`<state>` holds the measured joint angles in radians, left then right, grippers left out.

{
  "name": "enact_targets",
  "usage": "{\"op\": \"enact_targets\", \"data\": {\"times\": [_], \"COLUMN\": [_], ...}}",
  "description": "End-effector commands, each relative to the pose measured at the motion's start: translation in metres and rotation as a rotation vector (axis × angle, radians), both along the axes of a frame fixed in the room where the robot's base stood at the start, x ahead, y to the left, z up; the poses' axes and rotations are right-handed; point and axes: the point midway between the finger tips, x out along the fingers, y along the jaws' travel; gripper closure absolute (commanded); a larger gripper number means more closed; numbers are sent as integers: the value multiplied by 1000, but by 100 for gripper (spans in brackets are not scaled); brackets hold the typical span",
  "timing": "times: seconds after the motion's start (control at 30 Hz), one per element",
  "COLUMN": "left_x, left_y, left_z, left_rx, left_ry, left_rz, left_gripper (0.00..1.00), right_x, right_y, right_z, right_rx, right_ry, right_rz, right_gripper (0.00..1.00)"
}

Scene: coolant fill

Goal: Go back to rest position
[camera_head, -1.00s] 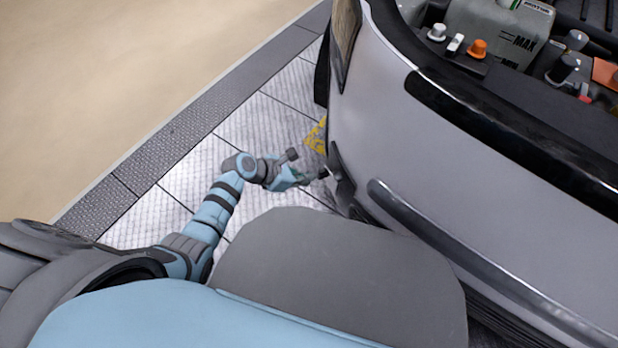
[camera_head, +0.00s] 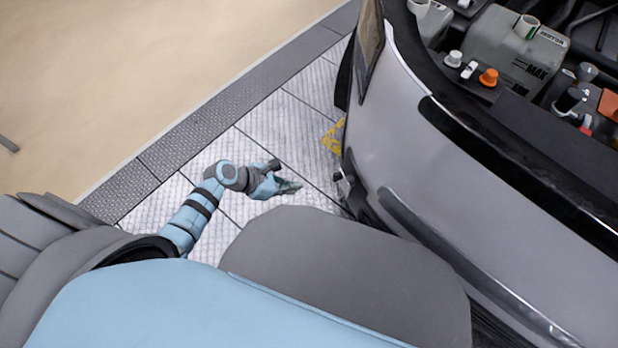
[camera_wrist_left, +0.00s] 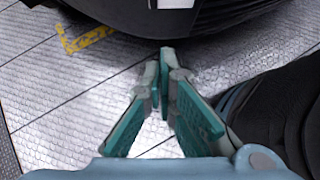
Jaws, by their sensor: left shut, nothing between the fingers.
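My left gripper (camera_head: 291,187) is low over the patterned floor, to the left of the car's front. In the left wrist view its green fingers (camera_wrist_left: 165,62) meet at the tips and hold nothing. My left arm comes in from the left and reaches forward along the side of my body. My right gripper and right arm are not in view.
The car's silver front (camera_head: 440,150) stands close on the right. Its open engine bay shows a coolant tank (camera_head: 510,50) and an orange cap (camera_head: 489,77). A yellow floor marking (camera_head: 334,137) lies by the car. The beige floor (camera_head: 110,80) at upper left is mostly free.

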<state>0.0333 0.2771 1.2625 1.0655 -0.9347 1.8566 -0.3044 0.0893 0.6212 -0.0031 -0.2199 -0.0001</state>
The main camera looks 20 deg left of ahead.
Motion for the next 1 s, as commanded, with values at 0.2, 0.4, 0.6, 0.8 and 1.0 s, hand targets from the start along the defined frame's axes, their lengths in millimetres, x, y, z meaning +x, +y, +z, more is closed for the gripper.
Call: {"op": "enact_targets", "data": {"times": [0.2, 0.4, 0.6, 0.8, 1.0], "left_x": [-17, -18, -16, -43, -238], "left_y": [17, 19, 21, 102, 109], "left_z": [27, 26, 26, -44, -102], "left_rx": [0, 0, 60, 868, 1259], "left_ry": [1, 1, -68, -343, -387], "left_rz": [-4, -2, -68, -699, -1990], "left_gripper": [100, 100, 100, 100, 100], "right_x": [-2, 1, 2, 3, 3], "right_y": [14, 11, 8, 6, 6], "right_z": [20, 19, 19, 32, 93], "right_rx": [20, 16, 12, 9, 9], "right_ry": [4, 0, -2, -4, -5], "right_rz": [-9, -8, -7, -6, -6], "right_gripper": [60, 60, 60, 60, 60]}}
